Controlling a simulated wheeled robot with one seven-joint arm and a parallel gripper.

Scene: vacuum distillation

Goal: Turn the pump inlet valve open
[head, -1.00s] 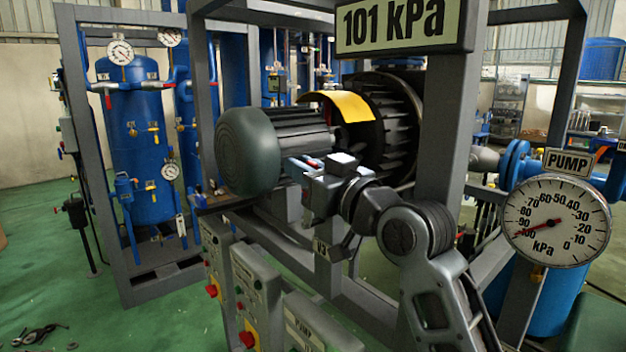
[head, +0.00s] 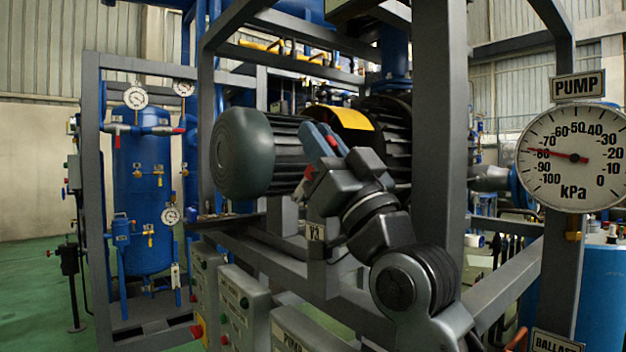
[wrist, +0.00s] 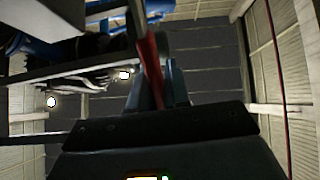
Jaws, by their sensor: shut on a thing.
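My gripper (head: 322,143) is in front of the pump motor in the head view, its blue fingers pointing up and left. In the wrist view my gripper (wrist: 160,88) is shut on a long red bar, which looks like the valve handle (wrist: 150,60). The bar runs upward between the blue fingers. A small red part (head: 308,173) shows beside the fingers in the head view. The valve body is hidden behind my gripper and arm.
The grey-green motor (head: 245,153) with a yellow guard (head: 345,122) sits behind my gripper. A thick grey frame post (head: 453,130) stands close to the right of my arm. Grey control boxes (head: 243,305) are below. A blue tank (head: 143,200) stands at left.

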